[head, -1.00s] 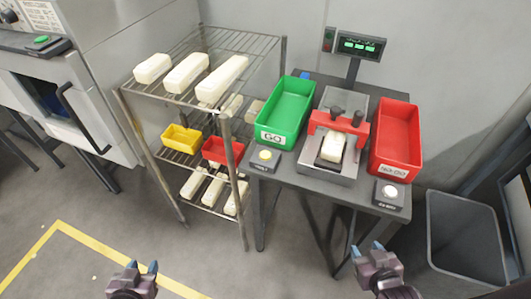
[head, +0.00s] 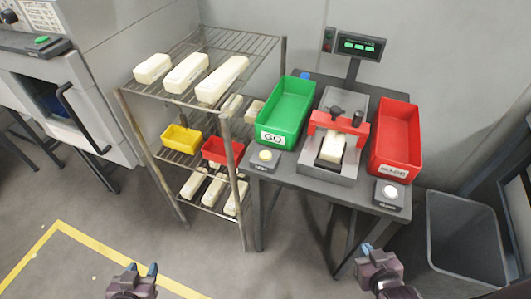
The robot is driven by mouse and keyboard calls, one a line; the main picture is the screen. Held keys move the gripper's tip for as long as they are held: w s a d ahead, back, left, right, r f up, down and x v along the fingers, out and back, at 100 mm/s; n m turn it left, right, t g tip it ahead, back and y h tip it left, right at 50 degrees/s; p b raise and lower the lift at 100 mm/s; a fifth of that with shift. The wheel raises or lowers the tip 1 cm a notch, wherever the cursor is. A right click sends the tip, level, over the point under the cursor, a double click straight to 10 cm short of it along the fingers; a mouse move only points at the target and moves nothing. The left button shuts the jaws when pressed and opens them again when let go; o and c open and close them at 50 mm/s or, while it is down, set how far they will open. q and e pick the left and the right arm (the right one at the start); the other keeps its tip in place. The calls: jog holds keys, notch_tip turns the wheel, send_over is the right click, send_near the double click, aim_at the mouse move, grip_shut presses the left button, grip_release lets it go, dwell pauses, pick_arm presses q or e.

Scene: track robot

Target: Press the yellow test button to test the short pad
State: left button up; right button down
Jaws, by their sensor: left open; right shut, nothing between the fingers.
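The yellow test button (head: 265,155) sits on a small dark box at the table's front left corner, below the green GO bin. A short cream pad (head: 332,148) lies in the grey test fixture (head: 328,172) under its red bridge (head: 340,122). My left gripper (head: 142,270) is open and empty at the bottom of the view, above the floor and well left of the table. My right gripper (head: 368,250) is shut and empty, below and in front of the table's right side. Neither gripper touches the button or the pad.
The green GO bin (head: 271,138) and red NO-GO bin (head: 393,171) flank the fixture. A white button (head: 390,191) is at front right. A display (head: 360,46) stands behind. A wire rack (head: 229,135) with pads is left; a grey bin (head: 465,264) is right.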

pick_arm(q)
jog(key=shift+w+r, duration=0.15)
jog(key=shift+w, duration=0.1)
dwell(0.3)
pick_arm(e)
jog(key=shift+d, duration=0.1)
